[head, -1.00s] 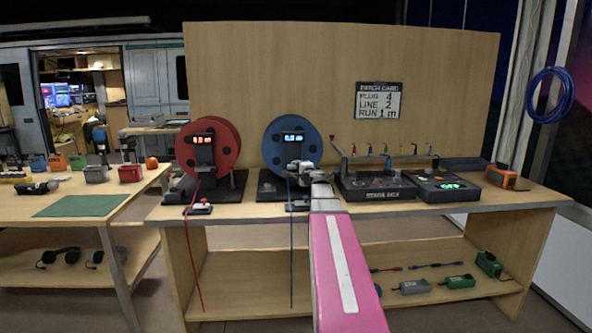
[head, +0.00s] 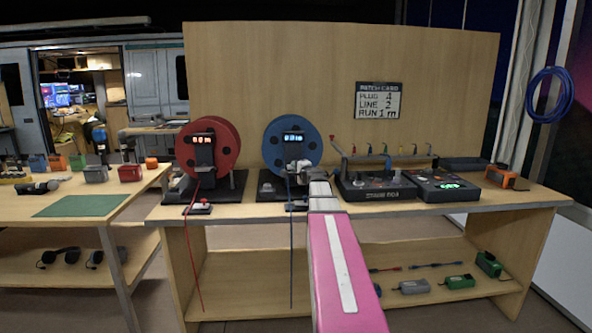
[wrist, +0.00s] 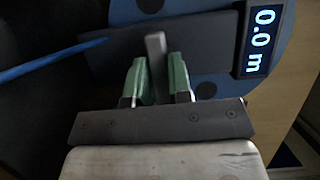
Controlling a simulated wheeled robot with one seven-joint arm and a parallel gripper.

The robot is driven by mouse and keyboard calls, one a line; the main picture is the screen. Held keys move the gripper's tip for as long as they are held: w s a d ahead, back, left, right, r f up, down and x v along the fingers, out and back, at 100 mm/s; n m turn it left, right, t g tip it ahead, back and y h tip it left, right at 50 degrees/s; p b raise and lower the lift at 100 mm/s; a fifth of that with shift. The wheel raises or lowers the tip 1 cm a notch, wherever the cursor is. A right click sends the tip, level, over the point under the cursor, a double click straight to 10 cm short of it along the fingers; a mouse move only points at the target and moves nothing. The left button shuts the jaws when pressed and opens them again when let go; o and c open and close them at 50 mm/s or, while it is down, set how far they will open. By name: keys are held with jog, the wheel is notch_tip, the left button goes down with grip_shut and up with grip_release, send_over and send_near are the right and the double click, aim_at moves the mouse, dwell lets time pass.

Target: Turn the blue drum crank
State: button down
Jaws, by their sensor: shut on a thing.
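The blue drum (head: 282,143) stands upright on its dark base on the bench, left of centre in the head view. A dark post with a small lit display (head: 292,136) is in front of it; in the wrist view the display (wrist: 264,40) reads 0.0 m. My gripper (head: 298,172) is at the front of the drum, lower right of its hub. In the wrist view my green-tipped gripper (wrist: 158,80) is shut on the grey crank handle (wrist: 156,58), which stands between the fingers. A blue cable (wrist: 55,60) runs off to the left there.
A red drum (head: 222,150) stands to the left, its red cable hanging down. Dark tester boxes (head: 448,187) with coloured plugs stand close to the right. A wooden board (head: 330,60) rises behind. A patch card (head: 379,100) hangs on it.

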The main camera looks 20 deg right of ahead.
jog(key=shift+w+a+r+n+g+h, duration=0.1)
jog(key=shift+n+g+h, duration=0.75)
jog(key=shift+n, duration=1.3)
jog(key=shift+a+r+n+g+h, duration=0.1)
jog(key=shift+n+g+h, duration=0.75)
jog(key=shift+n, duration=1.35)
jog(key=shift+w+a+r+n+g+h, duration=0.1)
jog(key=shift+n+g+h, duration=0.7)
jog(key=shift+n, duration=1.35)
jog(key=c, duration=1)
grip_release()
jog(key=shift+c, duration=0.2)
jog(key=shift+s+h, duration=0.1)
jog(key=shift+h, duration=0.2)
jog(key=v, duration=1)
jog(key=shift+s, duration=0.35)
